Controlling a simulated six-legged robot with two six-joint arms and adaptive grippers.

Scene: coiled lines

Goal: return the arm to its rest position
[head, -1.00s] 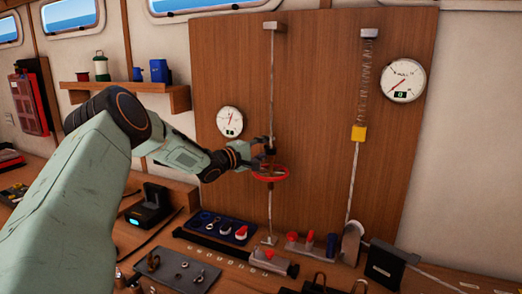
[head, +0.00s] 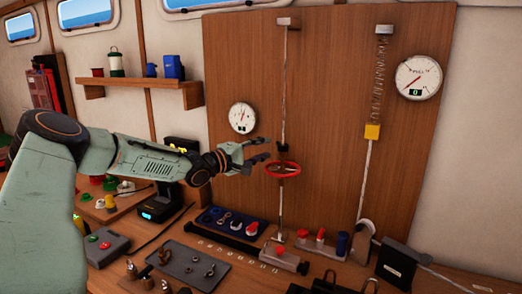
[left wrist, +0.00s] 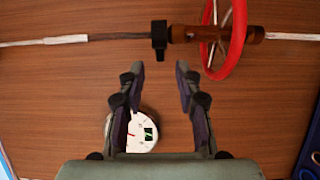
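My left gripper (head: 262,156) is in front of the wooden board, just left of a red handwheel (head: 283,169) on a vertical line (head: 282,205). In the left wrist view the two fingers (left wrist: 160,82) stand apart with nothing between them. The red wheel (left wrist: 238,40) and the brown fitting with a black clamp (left wrist: 159,40) lie beyond the fingertips, apart from them. My left arm reaches in from the left side of the head view. My right gripper is not in view.
A workbench holds a grey tray of fittings (head: 208,287), a blue tray (head: 210,215), a black device (head: 163,203) and red-topped parts (head: 320,234). A shelf (head: 145,96) is at the left.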

